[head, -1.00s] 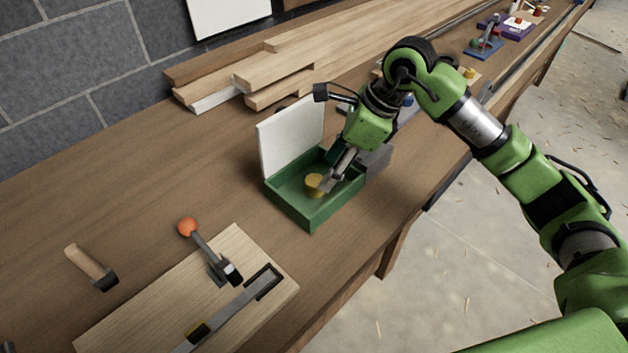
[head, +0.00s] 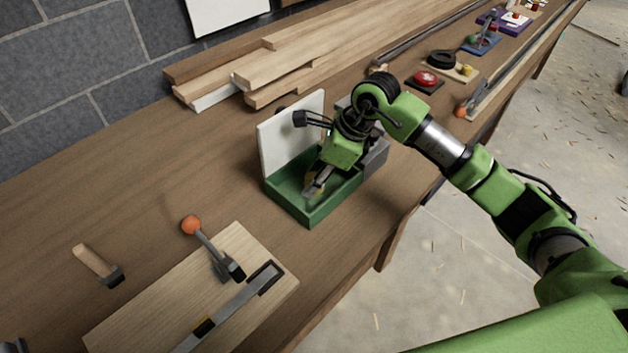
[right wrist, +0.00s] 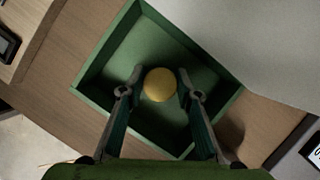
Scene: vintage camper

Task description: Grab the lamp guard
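No thing is clearly recognisable as a lamp guard; a round yellow piece (right wrist: 160,84) stands inside a green open box (right wrist: 105,62). In the head view the yellow piece (head: 309,181) is mostly hidden by my right gripper (head: 316,188), which points down into the green box (head: 312,215). In the right wrist view my right gripper (right wrist: 161,82) is open, one finger on each side of the yellow piece, with small gaps visible. The box has a white upright lid (head: 284,135) at its back. My left gripper is not in view.
A board with an orange-knobbed lever (head: 192,225) and a metal bar lies at the front left, near a wooden-handled tool (head: 95,262). Timber planks (head: 285,75) lie behind the box. A red button (head: 426,79) is farther right.

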